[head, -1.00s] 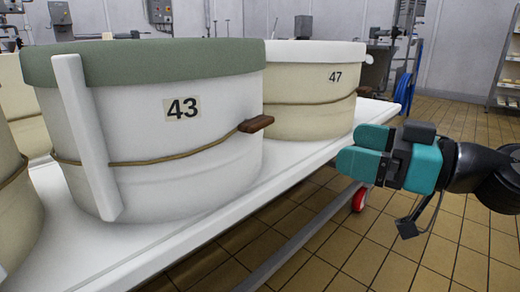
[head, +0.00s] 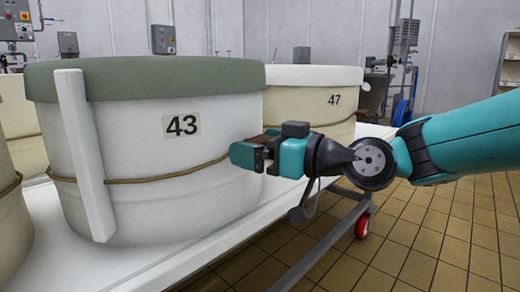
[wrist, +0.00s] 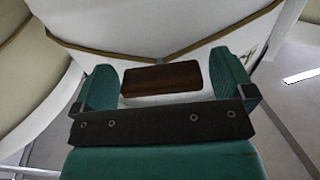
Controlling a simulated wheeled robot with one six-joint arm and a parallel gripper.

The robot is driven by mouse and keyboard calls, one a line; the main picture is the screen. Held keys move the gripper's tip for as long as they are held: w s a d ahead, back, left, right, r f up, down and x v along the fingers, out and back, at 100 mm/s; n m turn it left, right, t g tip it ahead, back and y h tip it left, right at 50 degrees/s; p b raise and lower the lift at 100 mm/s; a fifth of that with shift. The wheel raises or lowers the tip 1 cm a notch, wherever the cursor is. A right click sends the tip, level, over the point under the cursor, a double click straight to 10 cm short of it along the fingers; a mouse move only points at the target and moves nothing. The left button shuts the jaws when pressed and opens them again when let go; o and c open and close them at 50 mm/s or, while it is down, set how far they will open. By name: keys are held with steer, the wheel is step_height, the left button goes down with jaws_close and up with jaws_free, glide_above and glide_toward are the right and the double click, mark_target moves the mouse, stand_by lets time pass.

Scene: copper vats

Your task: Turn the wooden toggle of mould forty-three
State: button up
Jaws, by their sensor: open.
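Mould forty-three (head: 140,165) is a white round mould with a green top band and a "43" label, standing on a white table. A brown cord (head: 140,179) runs around it to the wooden toggle (wrist: 161,78), a dark brown block. In the wrist view the toggle lies between the two teal fingers of my gripper (wrist: 160,88), with a gap on each side. In the head view my gripper (head: 254,156) is at the mould's right side and hides most of the toggle. My gripper is open.
Mould 47 (head: 318,92), cream with a white top, stands behind to the right. Other moulds stand at the left edge. The white table (head: 225,236) has bare room in front of the mould. A red-wheeled caster (head: 363,226) is below on the tiled floor.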

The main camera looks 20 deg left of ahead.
steer(key=shift+a, duration=0.1)
steer(key=c, duration=0.8)
